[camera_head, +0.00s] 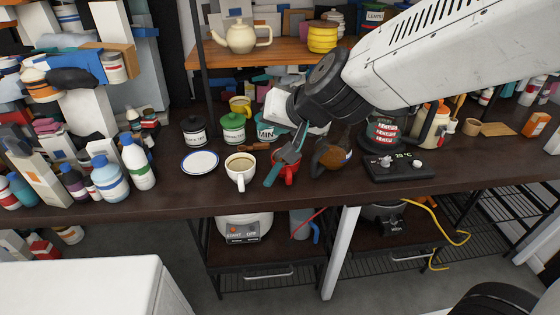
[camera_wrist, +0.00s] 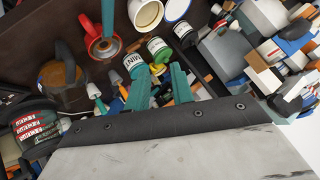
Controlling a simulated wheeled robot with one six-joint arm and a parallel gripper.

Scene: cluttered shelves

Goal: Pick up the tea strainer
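The tea strainer (camera_head: 272,178) seems to be the teal-handled piece at the red mug (camera_head: 292,172). In the wrist view, its teal handle (camera_wrist: 108,16) runs up from a grey round part over the red mug (camera_wrist: 91,28). In the head view the handle points toward the table's front edge, and my gripper hides part of the mug and strainer. My gripper (camera_head: 293,147) points down close above and behind the mug. In the wrist view its two teal fingers (camera_wrist: 160,72) are apart with nothing held between them. The mug and strainer lie left of the fingers there.
A white mug of tea (camera_head: 240,167) and a saucer (camera_head: 199,162) stand left of the red mug. A brown-filled glass pot (camera_head: 334,156) is close on its right. Canisters (camera_head: 232,128) stand behind. A black scale (camera_head: 400,168) lies further right. The table's front strip is clear.

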